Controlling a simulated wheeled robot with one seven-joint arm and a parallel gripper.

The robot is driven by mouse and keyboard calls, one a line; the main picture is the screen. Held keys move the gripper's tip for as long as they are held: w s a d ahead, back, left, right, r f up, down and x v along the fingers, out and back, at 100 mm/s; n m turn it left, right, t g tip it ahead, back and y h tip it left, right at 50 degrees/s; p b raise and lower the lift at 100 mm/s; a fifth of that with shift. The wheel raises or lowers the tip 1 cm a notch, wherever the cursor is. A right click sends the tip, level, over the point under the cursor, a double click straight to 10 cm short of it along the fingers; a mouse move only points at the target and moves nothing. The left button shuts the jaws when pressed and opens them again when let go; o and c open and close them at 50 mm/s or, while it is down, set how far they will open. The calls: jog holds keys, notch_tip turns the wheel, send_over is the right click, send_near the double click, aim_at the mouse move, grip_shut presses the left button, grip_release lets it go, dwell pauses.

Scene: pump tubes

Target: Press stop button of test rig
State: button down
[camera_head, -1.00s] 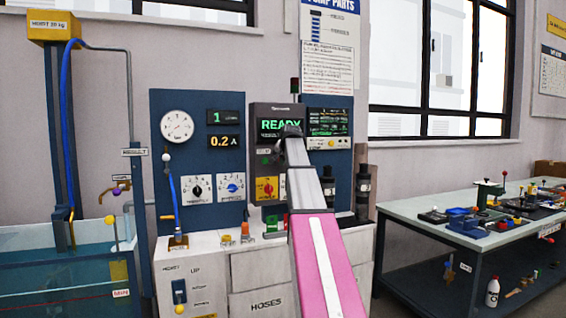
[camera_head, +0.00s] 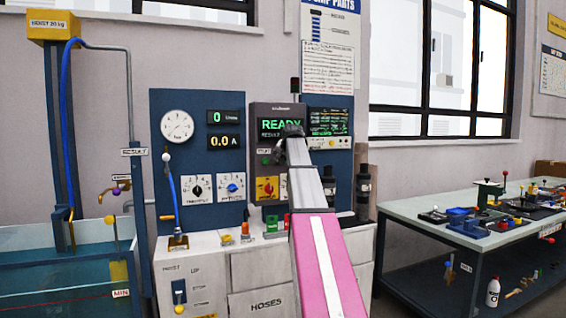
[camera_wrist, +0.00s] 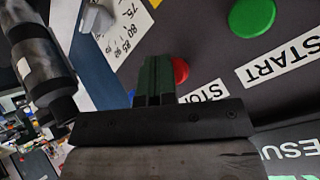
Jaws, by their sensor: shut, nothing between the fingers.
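The test rig's control box (camera_head: 258,113) stands at the back of the bench, with READY on its screen. In the wrist view the red stop button (camera_wrist: 181,70) lies beside my gripper (camera_wrist: 158,60), above its STOP label. The fingers are shut and empty, and they cover part of the button. I cannot tell whether they touch it. The green start button (camera_wrist: 252,17) is to the upper right, near the START label. In the head view my gripper (camera_head: 291,131) is at the control box and hides the stop button. The blue panel's displays (camera_head: 226,129) read 0 and 0.0 A.
A gauge (camera_head: 177,126) and dials are on the left blue panel. A dark cylinder (camera_head: 363,187) stands right of the rig. A water tank (camera_head: 60,270) is at the left. A workbench (camera_head: 430,222) with parts is at the right.

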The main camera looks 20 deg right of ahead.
jog(key=s, duration=0.5)
jog(key=shift+f, duration=0.1)
dwell(0.7)
